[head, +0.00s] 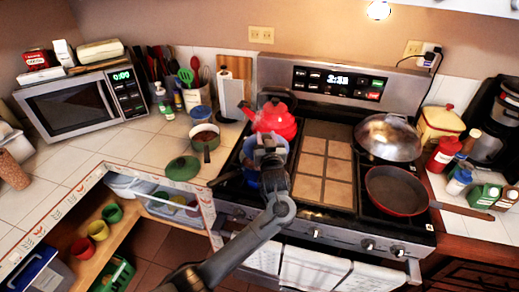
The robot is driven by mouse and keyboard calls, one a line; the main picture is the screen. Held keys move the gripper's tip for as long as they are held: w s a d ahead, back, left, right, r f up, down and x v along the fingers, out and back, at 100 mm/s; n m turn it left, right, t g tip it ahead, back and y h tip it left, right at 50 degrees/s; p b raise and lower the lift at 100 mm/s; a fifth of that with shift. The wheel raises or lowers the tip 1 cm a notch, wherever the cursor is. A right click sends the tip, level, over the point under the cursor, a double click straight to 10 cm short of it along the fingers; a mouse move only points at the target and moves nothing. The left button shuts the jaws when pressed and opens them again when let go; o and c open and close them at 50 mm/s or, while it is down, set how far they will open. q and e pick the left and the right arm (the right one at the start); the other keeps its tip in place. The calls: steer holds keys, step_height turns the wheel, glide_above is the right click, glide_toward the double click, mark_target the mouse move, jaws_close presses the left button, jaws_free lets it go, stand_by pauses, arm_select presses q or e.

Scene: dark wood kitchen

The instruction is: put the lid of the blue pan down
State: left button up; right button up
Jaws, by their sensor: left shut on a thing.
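The blue pan (249,150) stands on the left front part of the stove, mostly hidden behind my left gripper and arm. My left gripper (269,150) is over the middle of the pan and is shut on its lid. The lid is largely covered by the gripper, and I cannot tell whether it rests on the pan or is raised above it. My right gripper is not in view.
A red kettle (271,119) stands close behind the blue pan. A griddle (325,164) lies to the right, then a red frying pan (396,191) and a covered wok (388,138).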

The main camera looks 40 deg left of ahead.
arm_select(q)
steer(key=a, duration=0.1)
steer(key=a+f, duration=0.1)
steer(key=a, duration=0.1)
steer(key=shift+w+a+f, duration=0.2)
steer(key=shift+w+f, duration=0.05)
steer(key=shift+f, duration=0.15)
steer(key=shift+f+b, duration=0.5)
steer(key=shift+f, duration=1.55)
steer(key=shift+f, duration=0.15)
steer(key=o, duration=1.1)
steer(key=shift+o, duration=0.2)
